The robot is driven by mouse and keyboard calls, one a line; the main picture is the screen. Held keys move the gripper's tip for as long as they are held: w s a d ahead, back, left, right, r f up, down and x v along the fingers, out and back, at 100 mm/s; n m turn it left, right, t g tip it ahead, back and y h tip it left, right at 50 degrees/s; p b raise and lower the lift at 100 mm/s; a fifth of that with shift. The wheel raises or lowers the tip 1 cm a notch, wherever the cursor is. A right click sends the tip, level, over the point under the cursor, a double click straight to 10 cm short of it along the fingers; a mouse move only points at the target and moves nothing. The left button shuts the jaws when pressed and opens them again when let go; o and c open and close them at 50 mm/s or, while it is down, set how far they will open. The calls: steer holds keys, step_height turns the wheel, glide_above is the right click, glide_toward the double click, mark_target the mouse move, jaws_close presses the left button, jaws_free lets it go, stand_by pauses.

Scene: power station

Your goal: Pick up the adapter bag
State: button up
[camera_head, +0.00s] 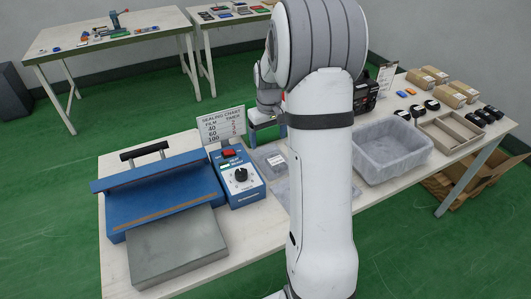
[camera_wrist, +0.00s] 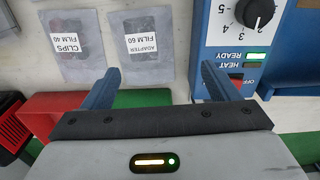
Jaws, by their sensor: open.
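The bag lies beyond the fingertips, nearer the left finger and apart from both. In the head view, clear bags (camera_head: 269,158) lie by the control box, partly hidden behind my arm; I cannot tell which is the adapter bag there.
A similar bag labelled "CLIPS FILM 40" (camera_wrist: 71,46) lies beside it. A clear bin (camera_head: 392,149) stands right. The box's READY light is green.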

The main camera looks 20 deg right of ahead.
mark_target(274, 157)
steer(key=w+d+f, duration=0.1)
steer(key=f, duration=0.1)
steer(key=w+d+f, duration=0.1)
steer(key=f, duration=0.1)
steer(key=shift+w+d, duration=0.2)
steer(key=shift+d, duration=0.2)
steer(key=f, duration=0.7)
steer(key=shift+s+d+f+p, duration=0.1)
steer(key=shift+d+f+p, duration=0.1)
steer(key=shift+f+p, duration=0.2)
steer(key=shift+r, duration=0.1)
steer(key=c, duration=1.1)
